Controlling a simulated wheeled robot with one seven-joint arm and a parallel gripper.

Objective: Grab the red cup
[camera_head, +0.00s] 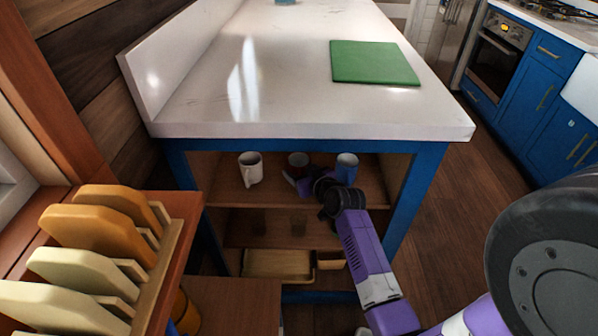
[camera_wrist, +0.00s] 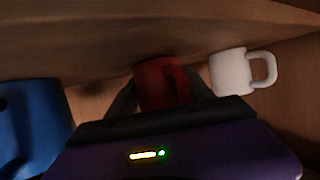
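The red cup (camera_head: 298,160) stands on the upper shelf under the counter, between a white mug and a blue cup. In the wrist view the red cup (camera_wrist: 160,82) is ahead of my gripper, its lower part hidden by the gripper body. My gripper (camera_head: 298,182) reaches into the shelf from the front right. In the wrist view the dark fingers (camera_wrist: 160,98) are spread apart, one on each side of the red cup. I see no clear contact between fingers and cup.
The white mug (camera_head: 250,169) is left of the red cup; the blue cup (camera_head: 346,168) is close on the right, beside my arm. The white countertop (camera_head: 270,95) overhangs the shelf. A rack of boards (camera_head: 95,250) stands at the front left. The lower shelf holds a wooden tray (camera_head: 278,264).

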